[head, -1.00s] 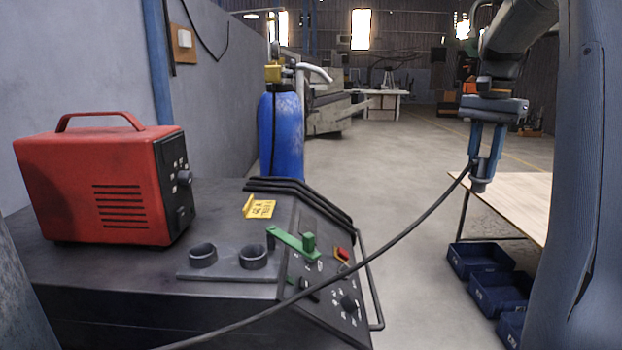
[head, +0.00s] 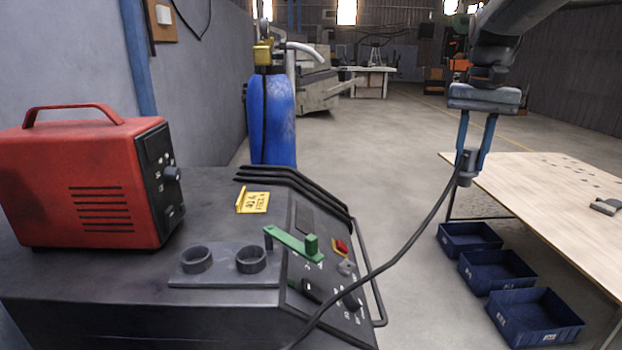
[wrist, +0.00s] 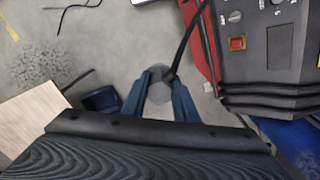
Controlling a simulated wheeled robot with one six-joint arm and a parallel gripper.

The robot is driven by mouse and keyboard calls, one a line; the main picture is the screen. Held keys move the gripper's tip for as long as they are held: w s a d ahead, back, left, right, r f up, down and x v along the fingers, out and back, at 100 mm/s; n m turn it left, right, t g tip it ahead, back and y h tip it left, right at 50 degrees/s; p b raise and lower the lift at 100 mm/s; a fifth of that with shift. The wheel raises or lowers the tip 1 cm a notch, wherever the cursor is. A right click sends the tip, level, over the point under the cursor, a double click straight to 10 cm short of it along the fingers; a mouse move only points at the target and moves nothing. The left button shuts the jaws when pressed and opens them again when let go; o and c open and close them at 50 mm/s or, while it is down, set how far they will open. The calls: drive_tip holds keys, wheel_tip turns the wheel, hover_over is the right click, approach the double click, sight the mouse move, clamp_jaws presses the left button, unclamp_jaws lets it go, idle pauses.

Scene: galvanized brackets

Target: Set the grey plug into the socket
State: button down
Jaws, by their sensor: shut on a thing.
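My gripper (head: 469,166) hangs in the air right of the machine and is shut on the grey plug (head: 466,177). A black cable (head: 405,255) runs from the plug down to the left, across the front panel. In the wrist view the plug (wrist: 158,92) sits between the two blue fingers, with the cable rising from it. I cannot tell for sure which opening is the socket. The plug is well apart from the machine.
A green lever (head: 293,244) sits beside the right ring, above the control panel (head: 330,285). A red case (head: 95,190) and a yellow tag (head: 252,202) are on the machine top. Black rails (head: 300,190) edge it. A wooden table (head: 540,185) and blue bins (head: 535,318) stand right.

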drive_tip(key=s+a+n+p, duration=0.1)
drive_tip(key=s+a+n, duration=0.3)
drive_tip(key=a, duration=0.8)
drive_tip(key=s+a+n+p, duration=0.1)
drive_tip(key=s+a+n, duration=0.2)
drive_tip(key=a+n, duration=0.55)
drive_tip(key=s+a+n+p, duration=0.1)
drive_tip(key=s+a+n, duration=0.15)
drive_tip(key=a, duration=1.15)
drive_tip(key=s+a+f+n+p, duration=0.1)
drive_tip(key=s+a+n, duration=0.3)
drive_tip(key=s+a, duration=0.5)
drive_tip(key=f+b, duration=0.2)
drive_tip(key=f, duration=0.1)
drive_tip(key=f+b, duration=0.1)
drive_tip(key=shift+w+a+f+b, duration=0.2)
drive_tip(key=shift+w+b, duration=0.1)
drive_tip(key=shift+w, duration=0.05)
drive_tip(key=shift+p, duration=0.6)
drive_tip(key=shift+f, duration=0.25)
drive_tip(key=shift+f+b, duration=0.7)
drive_tip(key=shift+f, duration=1)
drive_tip(key=c, duration=1.3)
unclamp_jaws()
